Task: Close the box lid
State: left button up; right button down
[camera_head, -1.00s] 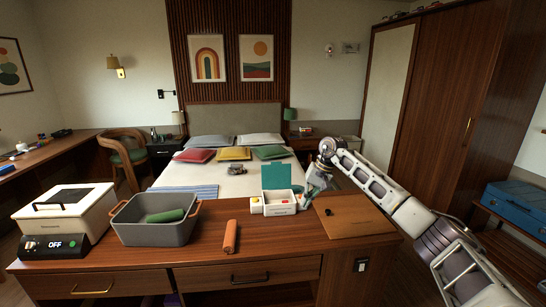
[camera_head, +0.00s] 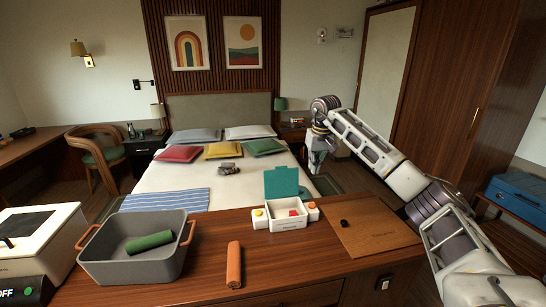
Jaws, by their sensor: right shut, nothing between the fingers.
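A small white box (camera_head: 290,224) stands on the wooden counter with its teal lid (camera_head: 281,182) standing upright, so the box is open. A red item (camera_head: 293,212) shows inside it. My right gripper (camera_head: 314,168) is shut and empty, pointing down, to the right of the lid and apart from it, at about the height of the lid's top. My left gripper is not in view.
A grey bin (camera_head: 130,266) with a green roll (camera_head: 150,242) stands to the left. A brown board (camera_head: 375,236) with a small black item (camera_head: 344,224) lies to the right. A bed is behind.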

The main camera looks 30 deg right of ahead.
aim_at(282, 182)
jog(key=i, duration=0.9)
